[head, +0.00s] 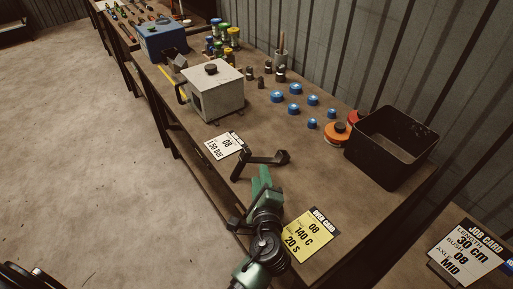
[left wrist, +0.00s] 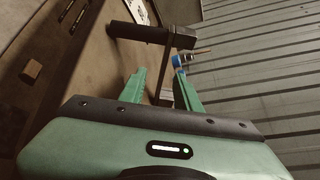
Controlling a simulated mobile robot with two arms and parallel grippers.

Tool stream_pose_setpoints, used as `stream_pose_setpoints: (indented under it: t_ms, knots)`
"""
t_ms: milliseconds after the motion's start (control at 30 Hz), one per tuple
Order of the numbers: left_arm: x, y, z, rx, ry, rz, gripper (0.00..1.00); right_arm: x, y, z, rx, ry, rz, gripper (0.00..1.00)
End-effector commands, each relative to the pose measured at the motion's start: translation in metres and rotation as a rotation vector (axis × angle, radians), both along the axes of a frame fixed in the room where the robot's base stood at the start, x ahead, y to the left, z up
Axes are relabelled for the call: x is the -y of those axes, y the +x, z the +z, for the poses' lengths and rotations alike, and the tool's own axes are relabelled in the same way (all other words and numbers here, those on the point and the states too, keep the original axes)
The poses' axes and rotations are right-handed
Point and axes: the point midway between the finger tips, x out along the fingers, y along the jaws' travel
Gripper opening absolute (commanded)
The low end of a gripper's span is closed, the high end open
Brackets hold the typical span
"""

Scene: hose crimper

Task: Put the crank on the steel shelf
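The crank (head: 262,159) is a black bent bar with a grip at one end. It is over the brown workbench, near the front edge. I cannot tell whether it rests on the bench. My left gripper (head: 262,176) is green and points at the crank's middle from the near side. In the left wrist view the green fingers (left wrist: 159,84) stand apart, with the dark crank (left wrist: 148,33) just beyond their tips. A thin dark strip shows between them. My right gripper is out of view. I cannot make out a steel shelf.
A grey box machine (head: 217,95) and blue machine (head: 162,40) stand farther along the bench (head: 185,125). Blue caps (head: 295,89) and a black bin (head: 392,148) lie toward the wall. A yellow card (head: 310,235) and white card (head: 224,146) flank the gripper. Floor is clear at left.

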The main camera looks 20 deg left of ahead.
Motion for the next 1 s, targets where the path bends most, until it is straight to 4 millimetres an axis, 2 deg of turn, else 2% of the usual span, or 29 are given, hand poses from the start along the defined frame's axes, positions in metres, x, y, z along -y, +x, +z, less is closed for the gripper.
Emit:
stream_pose_setpoints:
  t_ms: [200, 433, 533, 700, 900, 933, 1000]
  knots:
    - [-0.006, 0.018, -0.001, 0.003, 0.007, -0.002, 0.33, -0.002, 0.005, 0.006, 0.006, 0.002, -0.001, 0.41]
    - [-0.017, 0.046, -0.003, 0.001, 0.007, -0.002, 0.33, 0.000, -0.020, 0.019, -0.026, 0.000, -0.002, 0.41]
    - [-0.022, 0.060, -0.007, 0.000, 0.006, -0.001, 0.33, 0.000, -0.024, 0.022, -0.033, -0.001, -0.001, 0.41]
    - [-0.027, 0.072, -0.012, 0.000, 0.004, -0.003, 0.33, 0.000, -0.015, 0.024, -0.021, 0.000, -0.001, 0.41]
    - [-0.027, 0.072, -0.012, 0.000, 0.003, -0.002, 0.33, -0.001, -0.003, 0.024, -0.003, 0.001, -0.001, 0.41]
    - [-0.027, 0.072, -0.012, 0.000, 0.003, -0.002, 0.27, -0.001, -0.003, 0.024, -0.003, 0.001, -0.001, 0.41]
    - [-0.027, 0.072, -0.012, 0.000, 0.003, -0.002, 0.08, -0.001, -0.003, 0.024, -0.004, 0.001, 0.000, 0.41]
